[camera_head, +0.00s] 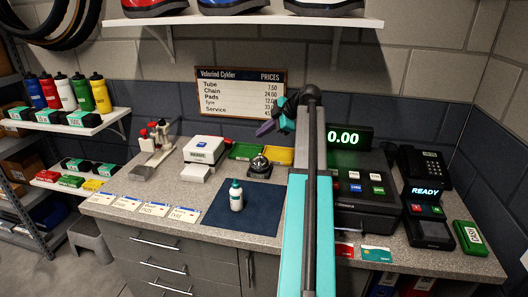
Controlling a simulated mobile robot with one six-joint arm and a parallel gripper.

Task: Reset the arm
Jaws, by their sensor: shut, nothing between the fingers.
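My arm rises from the bottom of the head view and reaches over the counter (150,203). My gripper (263,130) is at the upper middle, in front of the price board (240,91), pointing left and down. Its fingers are shut with nothing held. It is clear of the counter and the things on it. Part of the wrist is hidden behind the arm's upper end.
A small white and teal bottle (236,196) stands on a dark blue mat (217,212). A bell (261,166), a cash register (362,203) and a card terminal (427,220) stand nearby. A shelf with helmets (240,19) hangs above.

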